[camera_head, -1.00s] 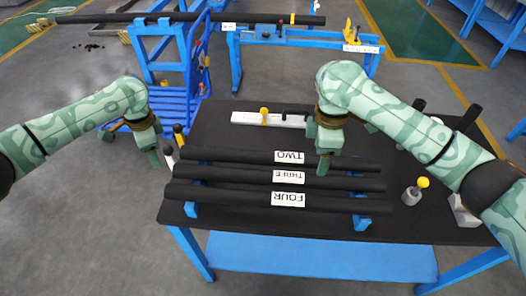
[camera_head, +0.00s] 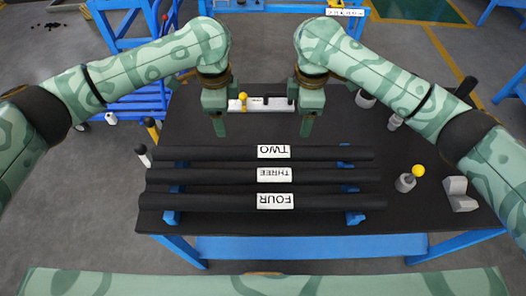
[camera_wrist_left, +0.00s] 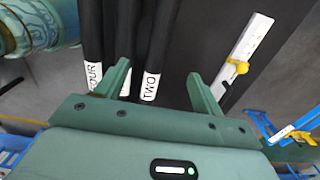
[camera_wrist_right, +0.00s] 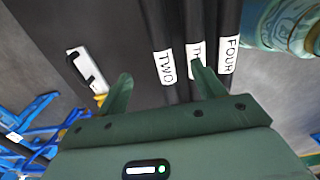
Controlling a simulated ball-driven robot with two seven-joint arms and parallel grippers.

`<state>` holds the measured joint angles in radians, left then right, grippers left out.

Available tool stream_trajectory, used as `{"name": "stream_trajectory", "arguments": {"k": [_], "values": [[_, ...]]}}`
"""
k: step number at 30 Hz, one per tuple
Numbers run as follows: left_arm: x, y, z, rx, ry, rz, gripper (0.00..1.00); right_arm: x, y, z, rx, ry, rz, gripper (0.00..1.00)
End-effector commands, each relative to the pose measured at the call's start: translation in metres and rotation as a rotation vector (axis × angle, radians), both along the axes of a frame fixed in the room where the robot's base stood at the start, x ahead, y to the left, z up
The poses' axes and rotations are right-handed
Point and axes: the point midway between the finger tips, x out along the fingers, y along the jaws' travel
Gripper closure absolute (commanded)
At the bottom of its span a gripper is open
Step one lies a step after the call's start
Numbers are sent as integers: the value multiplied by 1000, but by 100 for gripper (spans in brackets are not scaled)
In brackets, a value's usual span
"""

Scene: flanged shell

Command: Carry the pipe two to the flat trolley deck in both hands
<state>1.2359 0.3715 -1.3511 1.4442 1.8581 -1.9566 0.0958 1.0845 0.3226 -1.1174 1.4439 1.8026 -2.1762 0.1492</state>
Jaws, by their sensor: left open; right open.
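Pipe two (camera_head: 215,153) is a black pipe with a white TWO label, the farthest of the pipes lying across blue supports on the dark table. My left gripper (camera_head: 218,128) is open and empty, just beyond the pipe, left of its label. My right gripper (camera_head: 306,128) is open and empty beyond it, right of the label. Pipe two (camera_wrist_left: 155,60) passes between the left fingers in the left wrist view. In the right wrist view pipe two (camera_wrist_right: 158,35) also lies between the open fingers. The flat blue trolley deck (camera_head: 140,106) is at the left, partly hidden by my left arm.
Pipes three (camera_head: 215,176) and four (camera_head: 215,202) lie parallel on the near side. A white bar with a yellow knob (camera_head: 243,100) lies behind the grippers. A yellow-topped grey piece (camera_head: 406,181) and a grey block (camera_head: 458,193) stand at the right.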

Motion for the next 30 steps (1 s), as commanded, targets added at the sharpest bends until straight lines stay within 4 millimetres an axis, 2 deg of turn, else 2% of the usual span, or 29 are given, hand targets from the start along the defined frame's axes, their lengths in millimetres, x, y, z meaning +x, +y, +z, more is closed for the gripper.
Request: {"name": "stream_trajectory", "arguments": {"k": [5,21,25,30], "values": [[-1,0,-27,1,5,1,32,-1,0,-26,0,4,-3,32],[-1,0,-130,2,4,2,32,-1,0,-130,-1,3,-2,32],[0,0,-146,0,3,4,32,0,0,-146,0,2,-2,32],[-1,0,-157,0,2,2,32,0,0,-156,0,0,-1,32]]}}
